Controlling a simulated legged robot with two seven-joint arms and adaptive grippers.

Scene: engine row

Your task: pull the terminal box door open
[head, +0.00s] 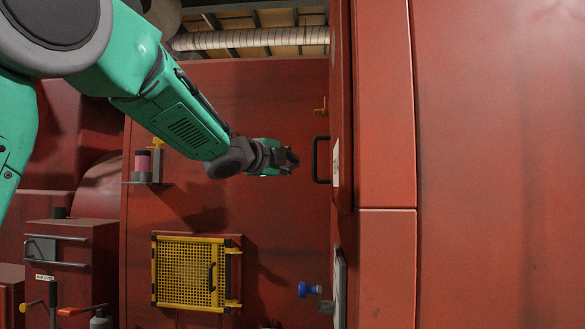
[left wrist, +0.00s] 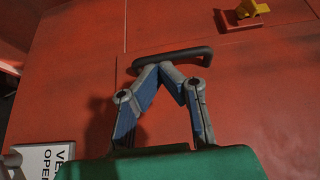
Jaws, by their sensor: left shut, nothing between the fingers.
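A black bar handle (head: 316,159) stands out from a red panel (head: 339,70), seen almost edge-on in the head view. I take this panel for the terminal box door; whether it is fully closed is hard to tell. The handle also shows in the left wrist view (left wrist: 185,56), lying crosswise just beyond my fingertips. My left gripper (head: 294,160) points at the handle from the left, with a small gap between them in the head view. Its fingertips (left wrist: 160,67) are together and empty, overlapping the handle's lower edge in the wrist view. My right gripper is not in view.
A yellow latch (head: 321,107) sits above the handle. A white label (left wrist: 48,160) is beside it. Below are a blue knob (head: 304,290) and a yellow mesh guard (head: 185,272). Red cabinet walls (head: 500,160) fill the right side.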

